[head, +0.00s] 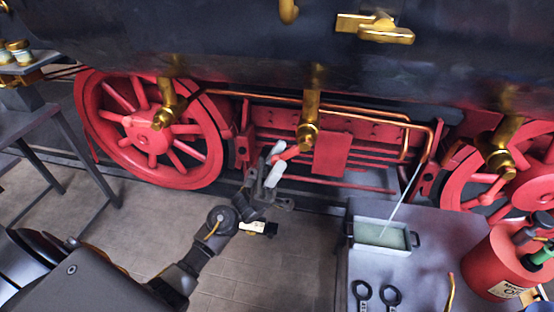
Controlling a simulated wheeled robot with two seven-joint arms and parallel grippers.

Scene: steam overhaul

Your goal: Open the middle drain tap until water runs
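The middle drain tap (309,108) is a brass fitting hanging under the dark boiler, with a red lever (289,153) below it, pointing down and left. My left gripper (274,162) reaches up from below; its pale fingers lie on both sides of the lever's end and appear shut on it. A thin pale stream (405,194) runs from the end of a copper pipe (433,140) down into a grey tray (351,240) holding pale green liquid. My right gripper is not in view.
Similar brass taps hang at left (167,102) and right (499,155), before red wheels (128,118). A grey bench (448,228) carries the tray, two dark ring-ended tools and a red can (494,262). A metal table (45,118) stands at left. The floor between is clear.

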